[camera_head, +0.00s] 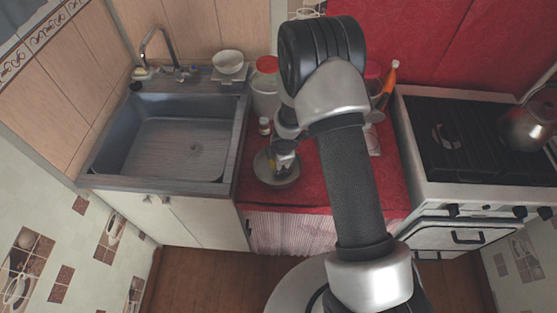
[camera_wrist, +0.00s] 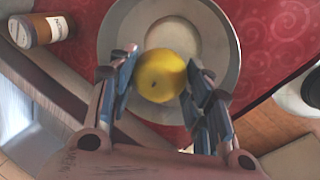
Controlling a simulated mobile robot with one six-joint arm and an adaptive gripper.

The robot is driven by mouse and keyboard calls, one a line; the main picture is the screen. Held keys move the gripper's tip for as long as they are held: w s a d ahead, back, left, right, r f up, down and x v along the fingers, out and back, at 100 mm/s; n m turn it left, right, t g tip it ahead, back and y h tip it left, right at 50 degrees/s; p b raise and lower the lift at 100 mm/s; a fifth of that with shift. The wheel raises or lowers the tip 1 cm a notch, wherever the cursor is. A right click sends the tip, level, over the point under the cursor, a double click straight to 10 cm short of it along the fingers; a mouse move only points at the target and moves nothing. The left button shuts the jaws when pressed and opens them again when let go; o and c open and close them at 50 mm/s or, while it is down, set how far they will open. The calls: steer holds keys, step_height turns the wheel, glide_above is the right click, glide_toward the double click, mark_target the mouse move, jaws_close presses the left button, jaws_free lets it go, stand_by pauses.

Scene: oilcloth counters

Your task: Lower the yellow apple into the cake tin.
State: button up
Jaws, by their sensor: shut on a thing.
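The yellow apple (camera_wrist: 160,76) is between the two fingers of my gripper (camera_wrist: 160,85) in the wrist view. My gripper is shut on it. The round grey cake tin (camera_wrist: 228,72) lies behind and below the apple on the red oilcloth, and the apple shows over its inside. I cannot tell whether the apple touches the tin's floor. In the head view the cake tin (camera_head: 277,181) stands on the red counter, with my gripper (camera_head: 283,165) over it. The apple is mostly hidden there by the gripper.
A small brown jar with a white lid (camera_wrist: 38,30) stands left of the tin. A white container with a red lid (camera_head: 266,90) stands behind it. The sink (camera_head: 165,140) is to the left, and the stove (camera_head: 470,140) with a kettle (camera_head: 527,127) is to the right.

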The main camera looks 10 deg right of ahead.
steer(key=shift+f+b, duration=0.5)
steer(key=shift+f, duration=0.05)
stand_by(0.4)
steer(key=o, duration=1.2)
steer(key=shift+c, duration=0.2)
